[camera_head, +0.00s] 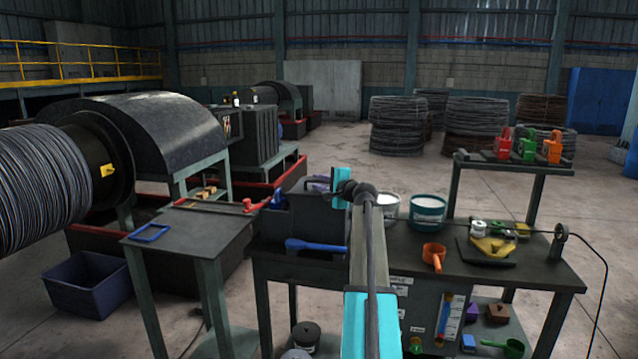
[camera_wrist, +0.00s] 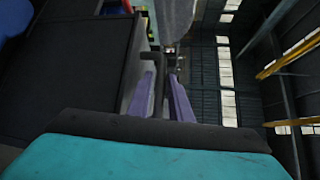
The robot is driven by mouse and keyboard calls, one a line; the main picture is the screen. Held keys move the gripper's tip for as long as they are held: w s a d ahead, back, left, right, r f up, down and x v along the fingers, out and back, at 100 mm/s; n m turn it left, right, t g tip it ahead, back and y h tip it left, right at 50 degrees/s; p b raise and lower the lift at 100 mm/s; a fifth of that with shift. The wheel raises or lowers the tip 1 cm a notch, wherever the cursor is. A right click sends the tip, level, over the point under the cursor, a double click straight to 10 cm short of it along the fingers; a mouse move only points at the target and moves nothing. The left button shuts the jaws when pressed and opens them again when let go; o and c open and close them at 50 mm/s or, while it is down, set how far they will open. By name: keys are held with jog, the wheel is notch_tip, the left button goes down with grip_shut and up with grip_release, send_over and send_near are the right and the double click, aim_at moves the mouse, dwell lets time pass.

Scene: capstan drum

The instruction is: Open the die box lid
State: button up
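The dark grey die box (camera_head: 303,229) stands at the left end of the workbench in the head view. A dark handle (camera_head: 311,181) shows at its upper edge, and I cannot tell how far the lid is raised. My gripper (camera_head: 320,183) has purple fingers at that handle, partly hidden behind my arm. In the wrist view, the fingers (camera_wrist: 164,92) stand apart with a dark bent handle bar (camera_wrist: 159,85) between them. Gaps seem to show on both sides of the bar. A dark box face (camera_wrist: 70,70) fills the wrist view's left side.
A blue-handled tool (camera_head: 316,246) lies in front of the box. A side table (camera_head: 185,238) with a blue frame is at left, beside the wire drum (camera_head: 45,187).

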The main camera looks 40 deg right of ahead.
grip_shut()
jog(key=shift+w+a+r+p, duration=0.1)
jog(key=shift+r+p, duration=0.1)
jog(key=shift+p, duration=0.1)
